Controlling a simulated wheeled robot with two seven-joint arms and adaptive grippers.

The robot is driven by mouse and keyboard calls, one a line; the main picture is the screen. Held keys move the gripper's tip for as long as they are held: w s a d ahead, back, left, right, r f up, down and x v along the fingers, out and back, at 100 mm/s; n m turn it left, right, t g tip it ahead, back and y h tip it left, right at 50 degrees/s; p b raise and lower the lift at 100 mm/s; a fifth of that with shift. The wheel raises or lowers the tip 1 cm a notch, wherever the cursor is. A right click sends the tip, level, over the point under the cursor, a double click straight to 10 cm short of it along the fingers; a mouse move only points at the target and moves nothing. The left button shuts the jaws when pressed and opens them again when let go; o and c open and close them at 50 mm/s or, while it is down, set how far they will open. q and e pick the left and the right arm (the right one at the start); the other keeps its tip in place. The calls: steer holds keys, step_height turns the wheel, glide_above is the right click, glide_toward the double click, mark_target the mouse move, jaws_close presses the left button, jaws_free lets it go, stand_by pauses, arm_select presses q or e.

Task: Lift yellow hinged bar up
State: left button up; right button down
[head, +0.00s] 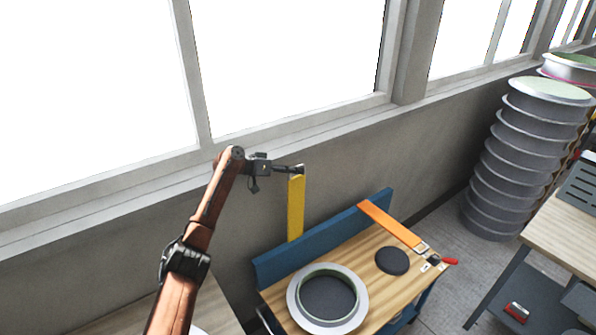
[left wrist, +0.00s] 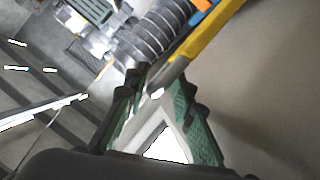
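The yellow hinged bar (head: 295,208) stands upright at the back edge of the blue-framed wooden table in the head view. My left gripper (head: 297,170) is at the bar's top end, its fingers pointing right. In the left wrist view, the yellow bar (left wrist: 204,46) runs from the upper right down to the green fingers of my left gripper (left wrist: 158,82). The bar's end is at the fingertips, which lean inward with a gap between them. Whether they clamp the bar is unclear. My right gripper is not in view.
The wooden table (head: 350,262) carries a flanged ring mould (head: 294,298) and a dark disc (head: 392,261). An orange bar (head: 390,224) lies across it to a red-handled clamp (head: 449,261). A stack of grey rings (head: 520,160) stands right. The windowed wall is close behind.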

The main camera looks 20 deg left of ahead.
arm_select(q)
steer(key=shift+d+r, duration=0.15)
steer(key=shift+r, duration=0.1)
steer(key=shift+s+a+r, duration=0.15)
steer(key=shift+s+a, duration=0.05)
steer(key=shift+a, duration=0.1)
steer(key=v, duration=1.1)
steer(key=shift+s, duration=0.15)
